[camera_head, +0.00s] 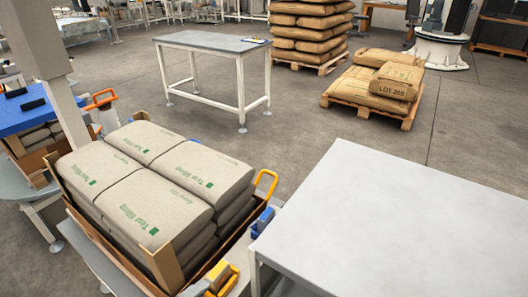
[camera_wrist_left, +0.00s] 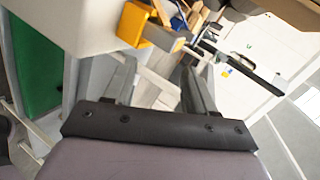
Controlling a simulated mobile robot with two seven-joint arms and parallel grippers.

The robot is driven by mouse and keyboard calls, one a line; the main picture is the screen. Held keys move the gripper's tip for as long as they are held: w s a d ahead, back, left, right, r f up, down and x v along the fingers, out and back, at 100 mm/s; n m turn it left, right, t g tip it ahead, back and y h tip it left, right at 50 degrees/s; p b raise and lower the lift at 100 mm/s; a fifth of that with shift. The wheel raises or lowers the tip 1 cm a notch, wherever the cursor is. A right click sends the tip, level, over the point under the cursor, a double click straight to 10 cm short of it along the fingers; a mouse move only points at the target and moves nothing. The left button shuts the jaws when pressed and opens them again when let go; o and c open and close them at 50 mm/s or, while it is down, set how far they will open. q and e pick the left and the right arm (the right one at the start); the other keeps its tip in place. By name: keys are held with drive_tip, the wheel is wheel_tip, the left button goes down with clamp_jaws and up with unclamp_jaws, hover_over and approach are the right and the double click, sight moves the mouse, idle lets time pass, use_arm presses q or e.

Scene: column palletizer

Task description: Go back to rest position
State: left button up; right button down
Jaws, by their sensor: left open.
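My left gripper (camera_wrist_left: 160,78) shows in the left wrist view. Its two grey fingers stand apart behind a dark riveted bar. It is open and I see nothing held between the fingers. Neither gripper shows in the head view, and my right gripper is in no view.
In the head view, a crate (camera_head: 92,232) full of grey sacks (camera_head: 172,205) stands at lower left. An empty light table (camera_head: 400,225) fills the lower right. A second table (camera_head: 210,42) stands behind. A pallet (camera_head: 370,108) with brown sacks (camera_head: 384,82) is at upper right. Open floor lies between.

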use_arm(q)
drive_tip(key=s+a+f+n+g+y+p, duration=0.1)
drive_tip(key=s+a+f+n+y, duration=0.3)
drive_tip(key=n, duration=1.4)
drive_tip(key=s+a+f, duration=0.3)
drive_tip(key=shift+a+f+n, duration=0.15)
drive_tip(key=shift+f+n, duration=0.2)
drive_tip(key=shift+n, duration=0.05)
drive_tip(key=shift+s, duration=0.1)
drive_tip(key=shift+c, duration=1.2)
drive_tip(key=shift+a, duration=0.1)
